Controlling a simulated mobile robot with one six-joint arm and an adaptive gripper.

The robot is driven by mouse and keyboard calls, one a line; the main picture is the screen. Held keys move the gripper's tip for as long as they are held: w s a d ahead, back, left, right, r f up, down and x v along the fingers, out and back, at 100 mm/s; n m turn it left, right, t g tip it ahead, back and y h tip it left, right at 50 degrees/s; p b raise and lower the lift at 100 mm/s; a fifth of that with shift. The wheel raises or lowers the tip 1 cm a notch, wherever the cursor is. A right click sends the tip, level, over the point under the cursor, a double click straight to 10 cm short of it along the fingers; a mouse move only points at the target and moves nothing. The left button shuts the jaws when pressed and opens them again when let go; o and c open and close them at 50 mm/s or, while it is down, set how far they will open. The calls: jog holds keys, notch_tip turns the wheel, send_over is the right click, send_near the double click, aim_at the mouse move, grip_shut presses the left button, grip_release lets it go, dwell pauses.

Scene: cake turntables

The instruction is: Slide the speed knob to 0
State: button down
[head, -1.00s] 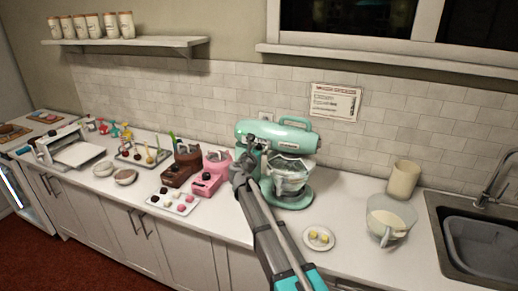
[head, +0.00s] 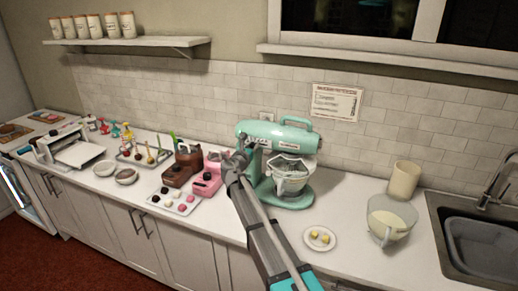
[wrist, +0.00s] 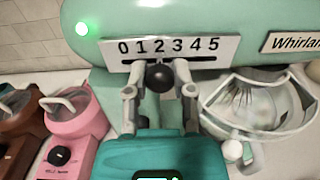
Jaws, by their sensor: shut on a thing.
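The mint-green stand mixer (head: 282,134) stands on the counter against the tiled wall. In the wrist view its white scale plate (wrist: 170,48) reads 0 to 5 from left to right. The round black speed knob (wrist: 160,77) appears below the 2, though the angle makes its exact setting uncertain. My gripper (wrist: 160,68) has one finger on each side of the knob and is shut on it. In the head view my gripper (head: 235,162) is at the left side of the mixer head, and the knob is hidden there.
A green light (wrist: 82,29) glows left of the scale. A glass bowl (wrist: 262,105) is under the mixer head at right. A pink machine (head: 207,180) and a brown one (head: 180,168) stand close on the left. A small plate (head: 319,238) is in front right.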

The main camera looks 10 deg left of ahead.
aim_at(248, 141)
jog(key=shift+w+a, duration=0.3)
jog(key=shift+a, duration=0.6)
jog(key=shift+w+a, duration=0.25)
jog(key=shift+a, duration=0.6)
jog(key=shift+c, duration=2.2)
grip_release()
jog(key=shift+a, duration=0.1)
jog(key=shift+s, duration=0.15)
jog(key=shift+s, duration=0.2)
jog(key=v, duration=1.1)
jog(key=shift+s, duration=0.15)
